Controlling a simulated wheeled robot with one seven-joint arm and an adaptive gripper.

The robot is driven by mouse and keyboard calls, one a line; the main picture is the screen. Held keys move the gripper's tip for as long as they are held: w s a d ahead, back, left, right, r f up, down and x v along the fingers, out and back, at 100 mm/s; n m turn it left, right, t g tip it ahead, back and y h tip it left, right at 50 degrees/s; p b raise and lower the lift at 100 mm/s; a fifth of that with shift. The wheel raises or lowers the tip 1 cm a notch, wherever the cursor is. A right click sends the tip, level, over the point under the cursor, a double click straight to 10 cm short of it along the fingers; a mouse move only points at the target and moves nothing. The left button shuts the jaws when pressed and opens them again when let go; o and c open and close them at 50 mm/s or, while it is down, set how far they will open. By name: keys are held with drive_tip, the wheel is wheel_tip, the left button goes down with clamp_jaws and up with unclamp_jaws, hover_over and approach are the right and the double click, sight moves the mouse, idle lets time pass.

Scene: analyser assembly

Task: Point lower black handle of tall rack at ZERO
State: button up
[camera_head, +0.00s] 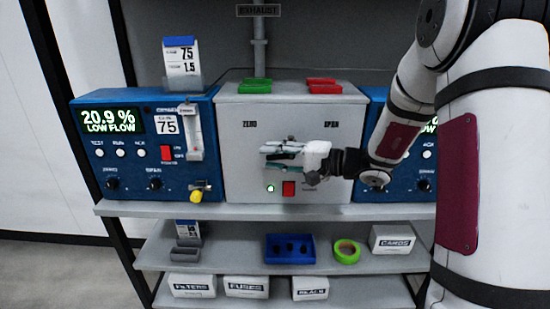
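The grey panel box (237,172) stands mid-shelf between two blue analysers. It carries the label ZERO (249,124) at upper left and the label SPAN (330,123) at upper right. My gripper (268,158) is in front of the middle of this box, reaching in from the right with its fingers pointing left. A small dark part (291,138) shows just above the gripper; I cannot tell whether it is a handle. The lower black handle is not clearly visible, and my gripper covers the panel's middle. Whether the fingers hold anything is unclear.
A red switch (288,188) and a lit green lamp (270,188) sit below the gripper. The left blue analyser (91,126) has a yellow-ended valve (196,195). Green (255,86) and red (322,86) trays lie on top. My arm covers much of the right side.

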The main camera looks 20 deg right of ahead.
clamp_jaws()
drive_tip(key=shift+t+y+b, duration=0.3)
drive_tip(key=shift+b, duration=1.3)
drive_tip(key=shift+r+m+y+b, duration=0.3)
drive_tip(key=shift+y+b, duration=0.1)
drive_tip(key=shift+b, duration=0.1)
drive_tip(key=shift+t, duration=0.3)
unclamp_jaws()
